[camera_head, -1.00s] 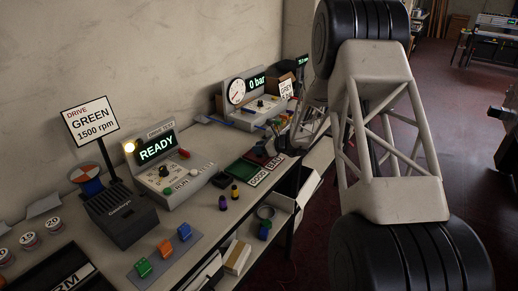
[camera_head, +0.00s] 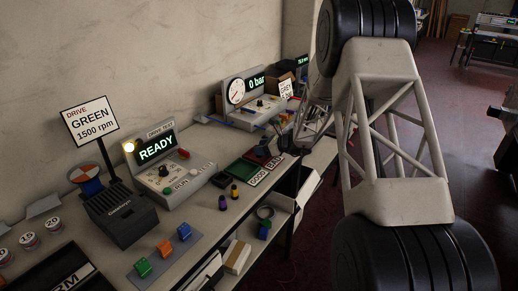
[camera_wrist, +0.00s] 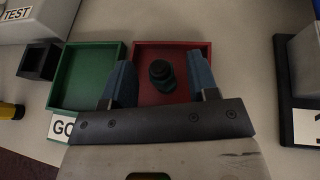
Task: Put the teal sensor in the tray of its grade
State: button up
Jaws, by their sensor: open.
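In the wrist view the teal sensor (camera_wrist: 161,73), very dark and stepped, stands in the red tray (camera_wrist: 174,50). My gripper (camera_wrist: 160,75) is open, with one blue finger on each side of the sensor and visible gaps between. The green tray (camera_wrist: 84,77) lies just left, with its GOOD label (camera_wrist: 62,127) partly covered by my gripper. In the head view the green tray (camera_head: 241,171) and the BAD label (camera_head: 273,163) show. The sensor cannot be made out there.
A black open holder (camera_wrist: 39,62) stands left of the green tray. A purple piece (camera_head: 222,202) and a yellow piece (camera_head: 235,191) stand in front of the trays. A dark stand (camera_wrist: 297,105) is right of the red tray. The drive tester (camera_head: 171,168) reads READY.

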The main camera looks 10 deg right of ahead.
jog(key=v, duration=1)
jog(key=shift+s+d+r, duration=0.1)
jog(key=shift+d, duration=0.15)
jog(key=s+a+r+n+g+h, duration=0.15)
jog(key=s+a+r+n, duration=0.3)
jog(key=s, duration=0.45)
jog(key=s+a+r+n+g+h, duration=0.1)
jog(key=s+a+r+n+g, duration=0.2)
jog(key=s+r, duration=0.45)
jog(key=s+a+r+n+g+h, duration=0.1)
jog(key=s+a+r+n, duration=0.25)
jog(key=s+n, duration=0.45)
jog(key=s+d+r+n+h, duration=0.1)
jog(key=s+n+h, duration=0.3)
jog(key=s, duration=1.1)
jog(key=s+d+r+n+h, duration=0.1)
jog(key=s+n+h, duration=0.3)
jog(key=s, duration=1.1)
jog(key=shift+s+d+r+n+t, duration=0.15)
jog(key=shift+s+r+n+t, duration=0.2)
jog(key=shift+r+n, duration=0.35)
jog(key=shift+w+r, duration=0.1)
